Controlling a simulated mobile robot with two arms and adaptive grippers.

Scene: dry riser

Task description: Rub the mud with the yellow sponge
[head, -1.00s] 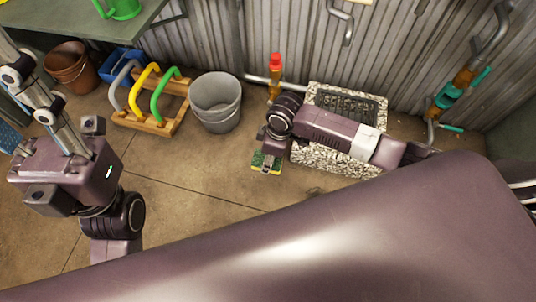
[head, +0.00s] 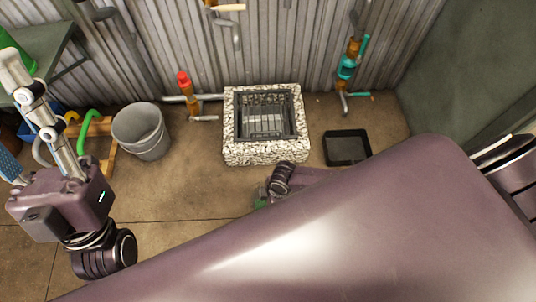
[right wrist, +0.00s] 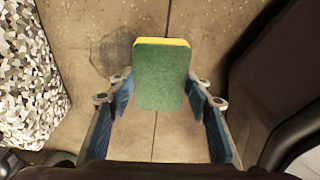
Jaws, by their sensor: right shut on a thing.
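The sponge (right wrist: 165,75) shows a green face and a thin yellow far edge in the right wrist view. My right gripper (right wrist: 162,95) is shut on it, with a blue-padded finger on each side. In the head view a bit of the sponge's green (head: 260,198) shows beside my right wrist, and my own body hides most of that arm. A dark patch, likely the mud (right wrist: 118,50), lies on the floor left of the sponge in the right wrist view. I cannot tell contact between sponge and floor.
A speckled stone box (head: 265,155) with a dark frame stands against the corrugated wall. A black tray (head: 347,147) lies right of it. A grey bucket (head: 141,130) and a red-topped pipe (head: 185,90) stand left. A teal-valved pipe (head: 347,65) runs up the wall.

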